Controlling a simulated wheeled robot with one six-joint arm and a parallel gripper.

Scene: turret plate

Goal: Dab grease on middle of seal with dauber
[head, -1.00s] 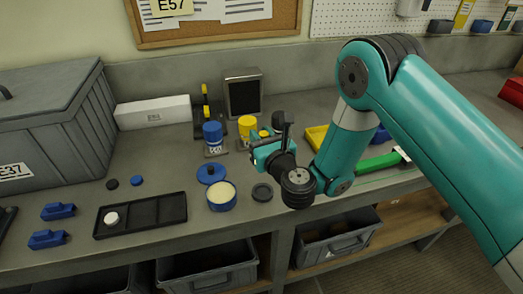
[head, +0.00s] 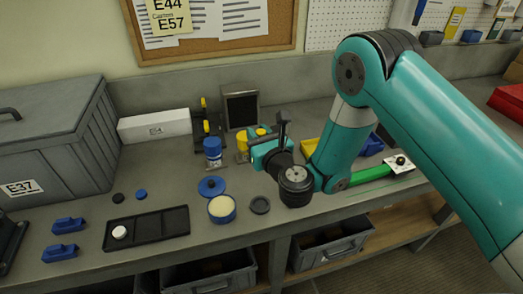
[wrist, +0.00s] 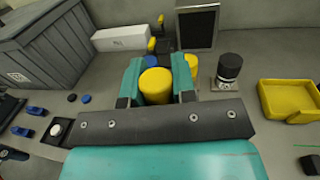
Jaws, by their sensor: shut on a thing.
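My gripper (wrist: 156,88) is shut on a yellow cylinder (wrist: 155,82), which shows between the two teal fingers in the wrist view. In the head view my gripper (head: 262,150) is over the bench, and the cylinder's lower end is hidden. An open blue tin (head: 221,208) of pale cream, likely the grease, stands in front of it to the left. A black tray (head: 165,225) holds a white round piece (head: 119,232) at its left end. A dark disc (head: 260,205) lies right of the tin. I cannot tell which piece is the seal.
A blue lid (head: 211,186) lies behind the tin. A blue-topped container (head: 213,150) and another yellow one (head: 243,142) stand near my gripper. A black-topped one (wrist: 229,68) and a yellow tray (wrist: 288,100) stand right. A grey crate (head: 60,140) fills the back left.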

